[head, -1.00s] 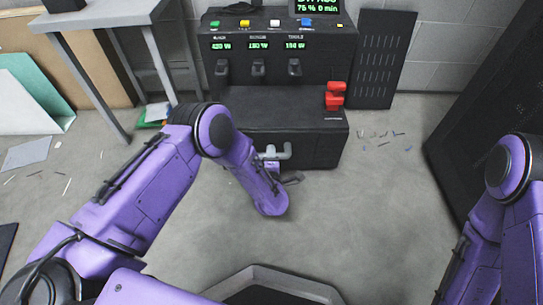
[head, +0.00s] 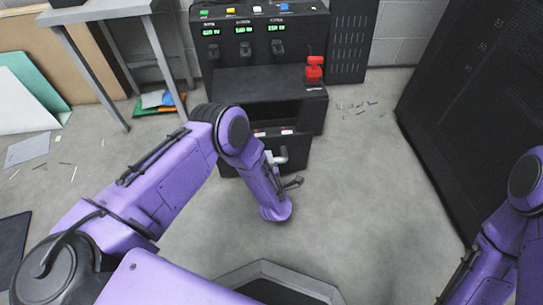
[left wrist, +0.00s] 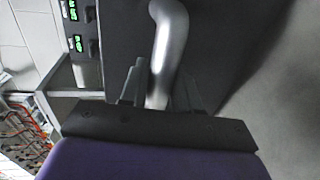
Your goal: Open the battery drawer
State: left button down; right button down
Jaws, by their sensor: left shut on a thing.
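The battery drawer (head: 296,155) is a dark box low in the black station. It stands part way out, and a gap above its front shows red and white items (head: 272,132) inside. Its grey bent handle (head: 279,155) is on the front. In the left wrist view the handle (left wrist: 172,35) passes between the fingers of my left gripper (left wrist: 158,88), which is shut on it. In the head view my purple left forearm hides part of the drawer's left side. My right arm (head: 502,225) is at the right edge, and its gripper is out of view.
The black station (head: 262,75) has green displays and a red block (head: 315,72) on its ledge. A grey table (head: 100,12) stands at the left, and a tall dark cabinet (head: 470,100) at the right. Small debris lies on the floor by the station; the floor in front is clear.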

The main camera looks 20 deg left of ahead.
pick_arm(q)
jog(key=shift+s+d, duration=0.3)
jog(key=shift+s, duration=0.55)
pick_arm(e)
jog(key=shift+s, duration=0.2)
pick_arm(q)
jog(key=c, duration=1)
grip_release()
jog(key=shift+d, duration=0.1)
jog(key=shift+o, duration=0.2)
jog(key=p+v, duration=0.3)
jog(key=v, duration=0.4)
jog(key=shift+s+d, duration=0.15)
pick_arm(e)
jog(key=w+r+m+t, duration=0.1)
jog(key=w+r+m+t+h, duration=0.1)
jog(key=w+m+t, duration=0.1)
jog(key=shift+w+r, duration=0.15)
jog(key=shift+w, duration=0.15)
